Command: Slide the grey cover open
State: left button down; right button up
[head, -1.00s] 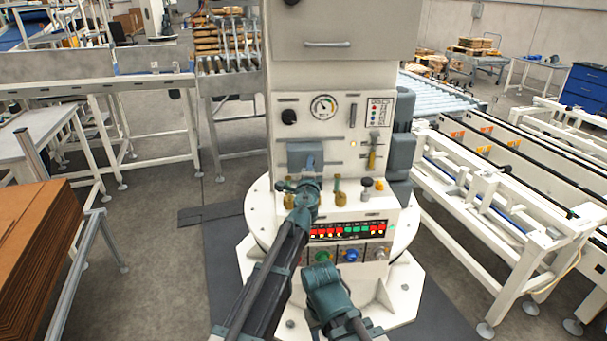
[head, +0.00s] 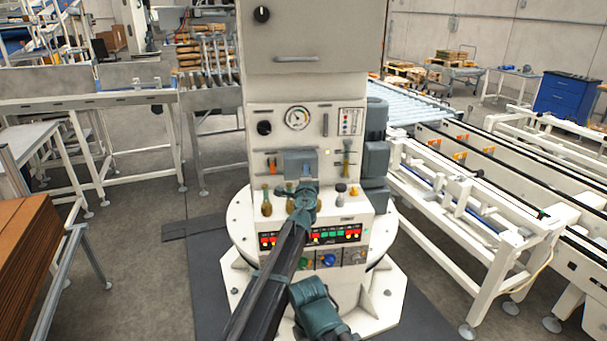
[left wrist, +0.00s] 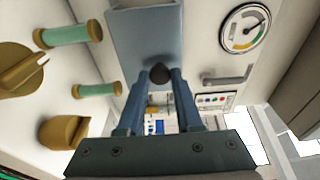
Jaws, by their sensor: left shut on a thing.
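The grey cover (head: 299,163) is a small blue-grey plate on the front of the white machine panel. An orange lever (head: 271,166) shows uncovered just left of it. My left gripper (head: 306,190) is at the cover's lower edge. In the left wrist view the cover (left wrist: 146,35) fills the upper middle, and the gripper (left wrist: 158,76) is shut on a small dark knob (left wrist: 157,72) in front of it. The arm and gripper hide part of the panel below the cover.
A pressure gauge (head: 298,118) and black knob (head: 264,128) sit above the cover. A yellow-handled lever (head: 346,155) stands to its right. Brass valves (head: 266,202) and a lit button strip (head: 345,233) lie below. A conveyor (head: 480,200) stands at the right.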

pick_arm(q)
jog(key=c, duration=0.6)
grip_release()
jog(key=shift+s, duration=0.1)
